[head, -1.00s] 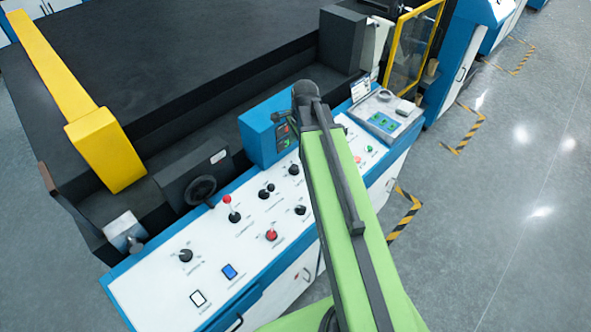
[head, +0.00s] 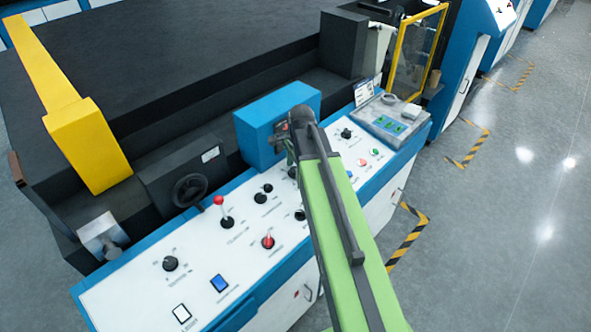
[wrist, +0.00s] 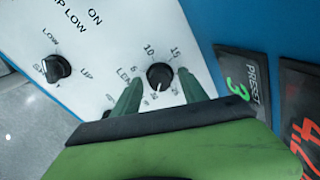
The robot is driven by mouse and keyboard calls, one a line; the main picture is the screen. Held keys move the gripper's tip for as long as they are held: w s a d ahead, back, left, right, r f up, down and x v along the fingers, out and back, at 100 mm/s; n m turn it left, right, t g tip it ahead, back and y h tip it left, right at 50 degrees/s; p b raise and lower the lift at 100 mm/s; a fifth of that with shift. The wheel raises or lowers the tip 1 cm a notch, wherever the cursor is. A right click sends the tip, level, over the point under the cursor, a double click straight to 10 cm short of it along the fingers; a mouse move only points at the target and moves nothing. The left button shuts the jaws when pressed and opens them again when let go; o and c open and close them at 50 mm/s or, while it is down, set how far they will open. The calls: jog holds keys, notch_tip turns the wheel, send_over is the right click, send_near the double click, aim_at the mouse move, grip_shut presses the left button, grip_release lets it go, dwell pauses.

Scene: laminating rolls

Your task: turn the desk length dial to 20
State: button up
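The length dial (wrist: 160,76) is a round black knob on the white panel in the wrist view. Labels 5, 10 and 15 show around its upper side. Its pale mark points down toward my gripper body, away from those numbers. The 20 label cannot be read; the right finger covers part of the scale. My gripper (wrist: 159,78) is open, with one green finger on each side of the dial. Whether the fingers touch it is unclear. In the head view my gripper (head: 287,150) is mostly hidden by my arm, beside the blue display box.
The blue display box (head: 262,135) stands close to my gripper; its displays (wrist: 241,84) are at right in the wrist view. Another black knob (wrist: 57,68) sits to the left. A red-topped lever (head: 226,217) and a handwheel (head: 190,190) are farther left.

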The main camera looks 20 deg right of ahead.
grip_shut()
jog(key=shift+n, duration=0.3)
jog(key=n, duration=1)
jog(key=shift+d+n, duration=0.1)
jog(key=shift+n, duration=0.3)
jog(key=n, duration=0.5)
jog(key=shift+y, duration=0.3)
jog(key=shift+n, duration=2.5)
